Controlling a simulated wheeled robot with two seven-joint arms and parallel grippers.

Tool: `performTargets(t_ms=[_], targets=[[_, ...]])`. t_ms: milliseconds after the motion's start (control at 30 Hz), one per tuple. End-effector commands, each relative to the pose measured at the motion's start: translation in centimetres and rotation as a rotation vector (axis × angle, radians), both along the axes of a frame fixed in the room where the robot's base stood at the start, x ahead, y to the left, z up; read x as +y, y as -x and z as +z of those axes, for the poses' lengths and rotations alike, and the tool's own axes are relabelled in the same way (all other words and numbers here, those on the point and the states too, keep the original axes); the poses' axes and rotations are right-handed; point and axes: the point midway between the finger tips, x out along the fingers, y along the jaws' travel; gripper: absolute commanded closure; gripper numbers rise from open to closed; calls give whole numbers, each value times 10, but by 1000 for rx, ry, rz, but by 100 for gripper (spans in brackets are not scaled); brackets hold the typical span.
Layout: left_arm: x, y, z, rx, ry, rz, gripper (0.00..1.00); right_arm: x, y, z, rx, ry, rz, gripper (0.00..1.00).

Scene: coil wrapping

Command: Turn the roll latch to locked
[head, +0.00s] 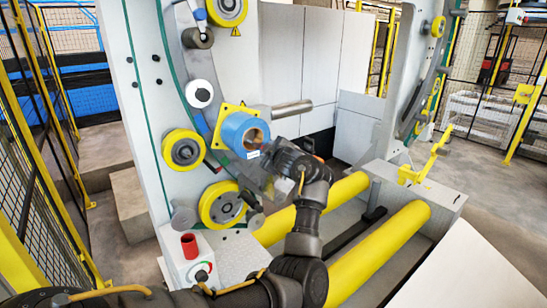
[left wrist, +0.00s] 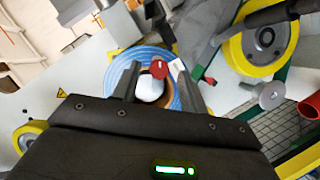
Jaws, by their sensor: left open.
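The blue roll (head: 240,133) sits on the yellow-plated holder of the upright grey machine frame in the head view. In the left wrist view the roll (left wrist: 118,66) shows as a blue ring around a brown core and a round white hub (left wrist: 150,90). A small red latch (left wrist: 158,68) stands at the hub's upper edge. My left gripper (left wrist: 157,72) is open in front of the roll, with one finger on each side of the latch. I cannot tell whether the fingers touch it. In the head view the latch is hidden behind my gripper (head: 266,168). My right gripper is not in view.
Yellow-rimmed wheels (head: 222,204) and a lever with a red end (left wrist: 210,80) are close to the roll. A metal bar (head: 292,109) sticks out behind it. A red cylinder (head: 189,246) stands on the control box (head: 183,268). Yellow rollers (head: 385,250) lie below my arm.

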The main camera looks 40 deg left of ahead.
Motion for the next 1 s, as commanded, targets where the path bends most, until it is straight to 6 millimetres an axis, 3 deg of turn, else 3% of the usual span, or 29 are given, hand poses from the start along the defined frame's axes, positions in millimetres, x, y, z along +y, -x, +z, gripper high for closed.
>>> performTargets(t_ms=[100, 400, 1000], targets=[[-21, 13, 2, -7, 2, -2, 57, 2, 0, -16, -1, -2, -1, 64], [-61, 40, 16, -3, 2, -2, 57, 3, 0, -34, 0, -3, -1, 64], [-69, 47, 21, 2, 1, -1, 57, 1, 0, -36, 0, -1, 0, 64]])
